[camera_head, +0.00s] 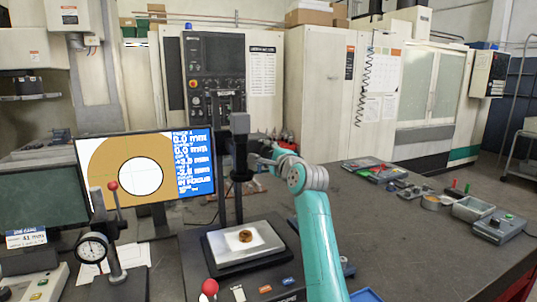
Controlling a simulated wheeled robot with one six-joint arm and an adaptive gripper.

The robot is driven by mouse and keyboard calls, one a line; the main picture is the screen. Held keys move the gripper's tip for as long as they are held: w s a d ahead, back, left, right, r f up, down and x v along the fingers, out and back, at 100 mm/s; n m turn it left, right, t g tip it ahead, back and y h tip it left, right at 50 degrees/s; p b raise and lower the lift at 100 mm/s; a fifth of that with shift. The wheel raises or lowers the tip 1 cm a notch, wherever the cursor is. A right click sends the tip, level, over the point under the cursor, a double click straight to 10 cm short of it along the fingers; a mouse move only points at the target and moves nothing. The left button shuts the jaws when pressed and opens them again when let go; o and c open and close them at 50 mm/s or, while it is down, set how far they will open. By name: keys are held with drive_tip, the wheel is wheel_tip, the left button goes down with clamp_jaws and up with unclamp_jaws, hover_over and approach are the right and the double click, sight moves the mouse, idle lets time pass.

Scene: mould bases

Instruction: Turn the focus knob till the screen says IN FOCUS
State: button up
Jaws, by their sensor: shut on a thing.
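The screen (146,170) stands at left, showing a brown shape around a white disc with a dark, crisp-looking outline. A blue panel of white text (193,163) fills its right side. One low line seems to contain FOCUS, but its full wording is too small to read surely. The measuring microscope (240,123) stands right of the screen, above a lit stage (243,243) bearing a small brown ring part (245,236). My gripper (256,151) is at the right side of the microscope column, shut on the focus knob, which it mostly hides.
A dial gauge stand (92,246) and a red-topped lever (209,288) stand at front left. Trays and small parts (473,209) lie on the right bench. The bench middle, right of my arm, is clear.

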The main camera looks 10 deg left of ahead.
idle(0.4)
drive_tip(key=o, duration=1.1)
drive_tip(key=shift+o, duration=0.2)
drive_tip(key=v, duration=1.2)
drive_tip(key=shift+d, duration=0.1)
